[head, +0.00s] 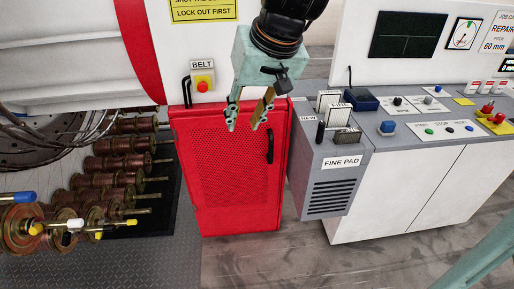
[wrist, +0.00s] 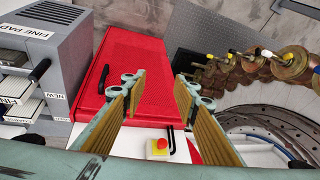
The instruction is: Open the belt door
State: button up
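The belt door (head: 230,190) is a red panel with a perforated middle, standing closed below the BELT sign (head: 202,64). Its black bar handle (head: 270,145) is upright near the door's right edge. In the wrist view the red door (wrist: 135,70) lies beyond my fingers, with the handle (wrist: 104,78) left of the left finger. My gripper (head: 246,122) is open and empty, in front of the door's upper part, left of and above the handle. In the wrist view nothing is between the fingers of my gripper (wrist: 160,82).
A red button on a yellow box (head: 202,82) and a black latch-like handle (head: 187,92) sit above the door's upper left. A grey FINE PAD box (head: 330,180) stands close on the right. Copper spools (head: 120,163) are at left. Floor before the door is clear.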

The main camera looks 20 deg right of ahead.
jog(key=w+d+f+m+p, duration=0.1)
jog(key=w+d+f+p, duration=0.25)
jog(key=w, duration=0.55)
jog(key=m+h+p, duration=0.3)
jog(key=p, duration=0.4)
send_near(271, 149)
jog(key=shift+w+a+r+g, duration=0.1)
jog(key=shift+a+r+g, duration=0.1)
jog(key=shift+r, duration=0.4)
jog(key=shift+w+a+r+g, duration=0.1)
jog(key=shift+r+g, duration=0.1)
jog(key=shift+r, duration=0.45)
jog(key=shift+f+b, duration=0.15)
jog(key=shift+b, duration=0.2)
jog(key=shift+h, duration=0.3)
jog(key=shift+b+x, duration=2.7)
jog(key=shift+x, duration=4.05)
jog(key=shift+w, duration=0.1)
jog(key=shift+c, duration=0.3)
grip_shut()
